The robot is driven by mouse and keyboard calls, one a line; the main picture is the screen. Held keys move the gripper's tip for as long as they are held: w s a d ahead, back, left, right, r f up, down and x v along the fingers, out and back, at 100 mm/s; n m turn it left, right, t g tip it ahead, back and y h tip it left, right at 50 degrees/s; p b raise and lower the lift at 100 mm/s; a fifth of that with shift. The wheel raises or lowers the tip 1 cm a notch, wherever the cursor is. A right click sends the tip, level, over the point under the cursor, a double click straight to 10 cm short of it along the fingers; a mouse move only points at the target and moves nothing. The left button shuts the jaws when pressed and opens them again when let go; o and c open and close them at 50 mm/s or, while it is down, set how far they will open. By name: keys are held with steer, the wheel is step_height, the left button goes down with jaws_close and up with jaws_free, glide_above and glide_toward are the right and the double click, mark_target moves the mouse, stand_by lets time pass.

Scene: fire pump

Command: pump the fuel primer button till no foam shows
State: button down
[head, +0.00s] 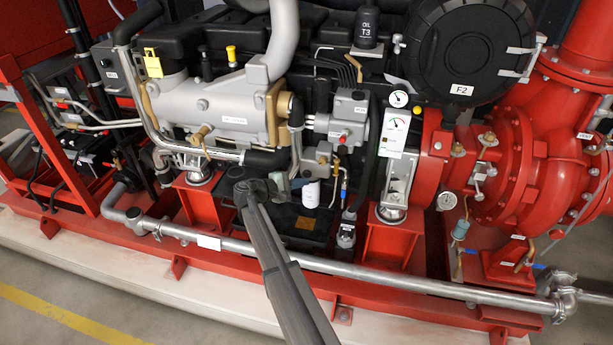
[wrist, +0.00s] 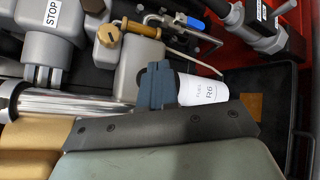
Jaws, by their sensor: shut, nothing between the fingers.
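The white fuel filter (head: 311,193) stands low on the engine's front, and it shows in the wrist view (wrist: 205,90) marked FUEL R6. A pale grey block (wrist: 146,62) with a brass knob (wrist: 109,34) sits beside it in the wrist view. My gripper (head: 278,182) is left of the filter in the head view. Its dark blue-grey fingers (wrist: 157,85) are shut and empty, and cover part of the block and filter in the wrist view. I cannot tell whether they touch either. I cannot pick out the primer button or any foam for sure.
A silver pipe (head: 385,282) runs along the front of the red base frame, under my arm. A grey STOP unit (wrist: 50,25) is at the upper left of the wrist view. A black tray (wrist: 275,85) lies right of the filter. A gauge panel (head: 394,135) stands farther right.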

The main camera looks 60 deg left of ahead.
steer(key=s+d, duration=0.3)
steer(key=shift+s+d, duration=0.25)
steer(key=shift+d, duration=0.05)
stand_by(0.3)
stand_by(0.4)
